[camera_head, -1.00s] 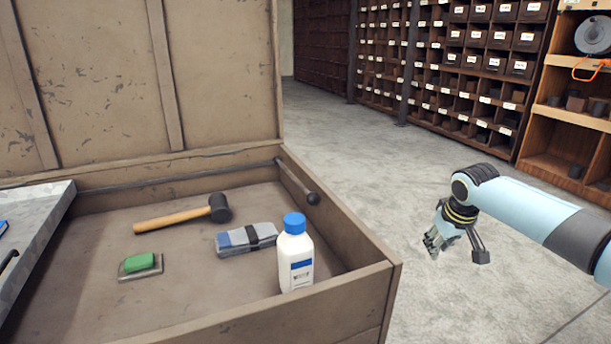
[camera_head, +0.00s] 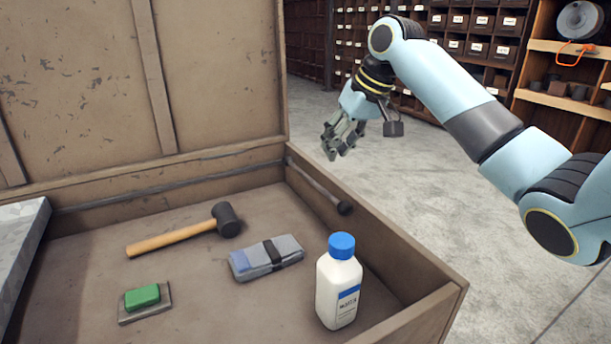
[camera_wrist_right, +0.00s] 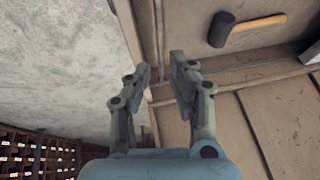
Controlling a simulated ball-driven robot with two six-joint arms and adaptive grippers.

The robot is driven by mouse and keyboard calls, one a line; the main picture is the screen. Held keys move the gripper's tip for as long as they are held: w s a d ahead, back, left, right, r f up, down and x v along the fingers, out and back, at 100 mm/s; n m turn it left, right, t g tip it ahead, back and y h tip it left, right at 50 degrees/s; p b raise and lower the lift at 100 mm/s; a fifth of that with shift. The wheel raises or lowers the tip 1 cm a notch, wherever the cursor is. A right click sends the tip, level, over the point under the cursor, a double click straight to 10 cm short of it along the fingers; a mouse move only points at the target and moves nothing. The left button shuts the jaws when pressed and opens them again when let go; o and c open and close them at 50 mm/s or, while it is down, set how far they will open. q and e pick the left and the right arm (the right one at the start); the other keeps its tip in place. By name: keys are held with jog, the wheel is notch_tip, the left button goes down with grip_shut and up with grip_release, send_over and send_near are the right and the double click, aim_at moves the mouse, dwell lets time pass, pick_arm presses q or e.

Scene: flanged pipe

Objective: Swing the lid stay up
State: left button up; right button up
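The lid stay (camera_head: 318,187) is a thin dark rod with a black knob at its end. It lies low along the inside of the chest's right wall, its far end near the back corner. The chest lid (camera_head: 215,75) stands open at the back. My right gripper (camera_head: 333,150) is above and just outside the right wall, near the back corner, apart from the stay. In the right wrist view its fingers (camera_wrist_right: 165,75) are parted with nothing between them, and the chest's wall edge and a rod show beyond. My left gripper is not in view.
Shelves of drawers (camera_head: 475,40) stand behind. The floor right of the chest is clear.

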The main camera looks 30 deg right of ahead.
aim_at(318, 184)
jog(key=b+x, duration=0.3)
jog(key=x, duration=0.6)
jog(key=shift+f, duration=0.15)
jog(key=shift+w+a+f, duration=0.1)
jog(key=shift+w+f, duration=0.05)
jog(key=shift+f, duration=0.25)
jog(key=c, duration=0.4)
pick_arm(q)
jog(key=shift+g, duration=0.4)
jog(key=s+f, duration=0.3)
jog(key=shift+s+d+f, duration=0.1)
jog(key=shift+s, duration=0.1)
pick_arm(e)
grip_shut()
